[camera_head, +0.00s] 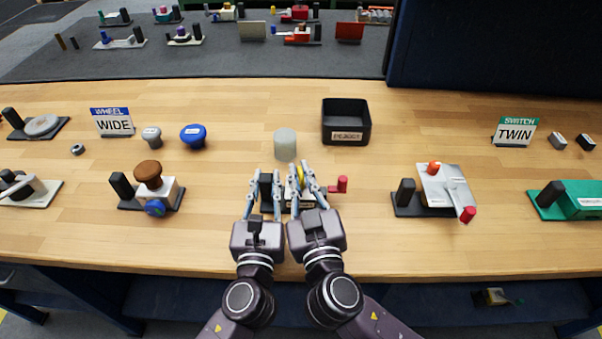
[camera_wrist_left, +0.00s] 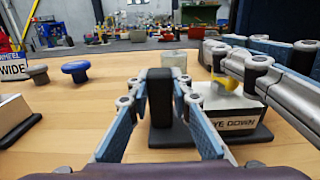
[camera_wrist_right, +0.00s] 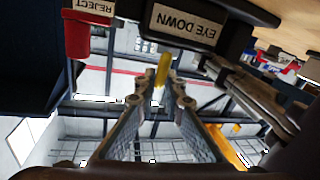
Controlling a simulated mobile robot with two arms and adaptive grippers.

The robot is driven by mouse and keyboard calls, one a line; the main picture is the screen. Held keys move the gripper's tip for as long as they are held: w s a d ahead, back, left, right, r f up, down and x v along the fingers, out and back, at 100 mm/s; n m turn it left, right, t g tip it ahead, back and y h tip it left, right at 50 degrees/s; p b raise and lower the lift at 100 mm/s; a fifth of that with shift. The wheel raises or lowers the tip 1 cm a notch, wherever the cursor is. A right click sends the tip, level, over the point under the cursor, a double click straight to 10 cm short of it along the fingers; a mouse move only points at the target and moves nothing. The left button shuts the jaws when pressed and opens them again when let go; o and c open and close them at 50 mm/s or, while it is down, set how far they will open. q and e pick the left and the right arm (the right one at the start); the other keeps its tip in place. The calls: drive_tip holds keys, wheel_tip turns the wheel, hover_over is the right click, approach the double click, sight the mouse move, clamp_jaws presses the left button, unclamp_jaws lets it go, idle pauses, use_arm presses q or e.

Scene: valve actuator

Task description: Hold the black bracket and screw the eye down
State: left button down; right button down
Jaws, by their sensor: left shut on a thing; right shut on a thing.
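The black bracket (camera_wrist_left: 160,97) stands upright at the left end of the black-based fixture with a white block labelled EYE DOWN (camera_wrist_left: 236,123). My left gripper (camera_head: 265,182) is shut on the bracket, one finger on each side. The fingers hide much of the fixture in the head view.
A red knob (camera_head: 342,184) sticks out at the fixture's right. A grey cylinder (camera_head: 285,144) stands just behind, and a black REJECT bin (camera_head: 346,122) is at back right. Brown-knobbed (camera_head: 148,180) and silver (camera_head: 442,188) fixtures flank the work with clear wood between.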

drive_tip(key=shift+d, duration=0.1)
drive_tip(key=c, duration=2.1)
unclamp_jaws()
drive_tip(key=shift+s+d, duration=0.1)
drive_tip(key=shift+s, duration=0.45)
drive_tip(key=v, duration=1.1)
